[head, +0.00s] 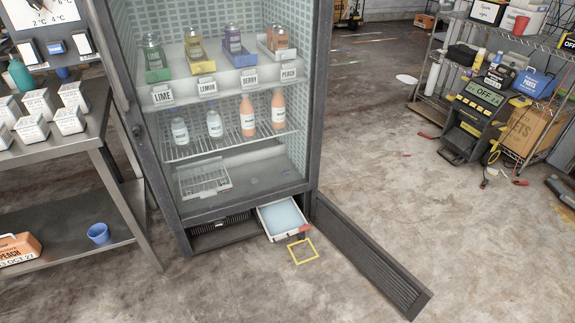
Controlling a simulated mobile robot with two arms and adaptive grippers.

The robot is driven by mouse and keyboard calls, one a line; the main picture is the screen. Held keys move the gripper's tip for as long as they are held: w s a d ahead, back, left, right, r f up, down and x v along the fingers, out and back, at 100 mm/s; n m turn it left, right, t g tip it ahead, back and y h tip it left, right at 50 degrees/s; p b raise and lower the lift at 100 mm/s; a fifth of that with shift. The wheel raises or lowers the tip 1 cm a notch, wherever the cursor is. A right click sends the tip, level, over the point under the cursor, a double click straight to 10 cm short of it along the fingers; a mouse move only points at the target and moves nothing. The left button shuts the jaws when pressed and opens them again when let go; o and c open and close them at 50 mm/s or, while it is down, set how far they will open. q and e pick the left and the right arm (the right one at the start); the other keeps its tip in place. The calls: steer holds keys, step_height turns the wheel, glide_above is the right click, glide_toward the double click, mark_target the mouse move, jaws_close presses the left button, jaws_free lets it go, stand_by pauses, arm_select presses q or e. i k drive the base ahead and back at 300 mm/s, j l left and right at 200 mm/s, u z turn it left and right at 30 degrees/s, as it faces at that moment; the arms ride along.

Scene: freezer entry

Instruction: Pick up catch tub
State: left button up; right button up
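The catch tub appears to be the shallow white tub (265,226) at the bottom of the cooler cabinet. It sits partly out of the low opening under the cabinet, on the right side of that opening. Pale blue liquid or ice seems to fill it; I cannot tell which. A red piece (305,229) shows at its front right corner. Neither of my grippers is in view.
A dark slatted panel (372,258) extends across the floor right of the tub. A yellow square outline (293,255) marks the floor before it. A steel table (95,150) stands left, a wire rack (530,45) right. The front floor is clear.

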mark_target(99, 232)
steer(key=u, duration=1.4)
steer(key=i+l, duration=0.25)
steer(key=i, duration=0.15)
steer(key=i+l, duration=0.2)
steer(key=i, duration=0.2)
